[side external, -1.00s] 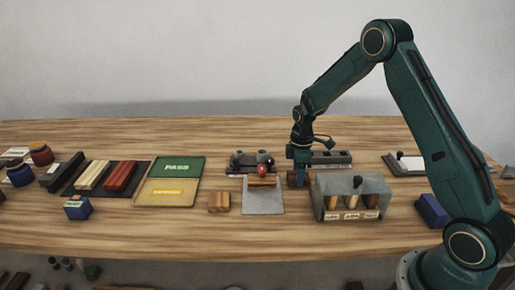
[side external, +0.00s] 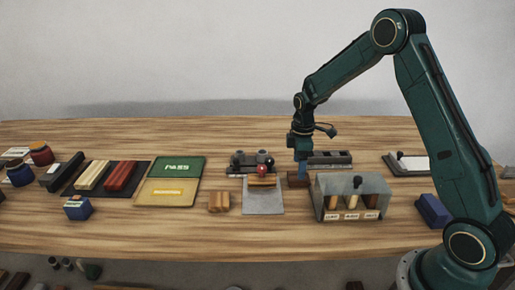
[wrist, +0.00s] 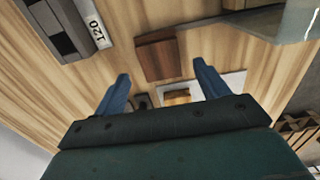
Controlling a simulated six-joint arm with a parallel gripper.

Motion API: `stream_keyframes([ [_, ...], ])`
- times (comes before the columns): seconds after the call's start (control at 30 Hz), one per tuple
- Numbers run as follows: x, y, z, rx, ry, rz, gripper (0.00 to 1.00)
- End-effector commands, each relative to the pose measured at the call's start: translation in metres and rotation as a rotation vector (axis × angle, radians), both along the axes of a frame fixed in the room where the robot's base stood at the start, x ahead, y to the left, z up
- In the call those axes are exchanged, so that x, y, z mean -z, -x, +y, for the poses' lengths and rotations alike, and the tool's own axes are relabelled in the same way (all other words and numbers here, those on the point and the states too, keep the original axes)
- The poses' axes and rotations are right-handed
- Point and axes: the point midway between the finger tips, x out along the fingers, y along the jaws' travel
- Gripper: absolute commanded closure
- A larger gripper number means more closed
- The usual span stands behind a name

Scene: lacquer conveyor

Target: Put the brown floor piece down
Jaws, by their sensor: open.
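The brown floor piece (side external: 298,181), a reddish-brown block, rests on the wooden table between the grey plate and the grey bin with the sample pieces. In the wrist view, the brown piece (wrist: 158,60) lies flat just beyond my fingertips, with nothing gripping it. My gripper (side external: 302,172) points down right above the piece. In the wrist view my gripper (wrist: 161,74) shows two blue fingers spread wide, with empty space between them.
A grey bin (side external: 350,186) with several upright pieces stands close on the right. A grey plate (side external: 263,204) lies on the left, with a dark fixture (side external: 248,162) behind it. A long grey block (side external: 329,158) lies behind the piece. Front table space is clear.

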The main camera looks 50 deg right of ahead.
Motion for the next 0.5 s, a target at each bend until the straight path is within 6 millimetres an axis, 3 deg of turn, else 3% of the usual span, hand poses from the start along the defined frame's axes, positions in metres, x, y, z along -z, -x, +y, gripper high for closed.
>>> stream_keyframes([
  [0.3, -0.053, -0.001, 0.0, 0.0, 0.001, -0.004, 0.26],
  [0.5, -0.075, -0.001, 0.0, 0.0, 0.001, -0.002, 0.26],
])
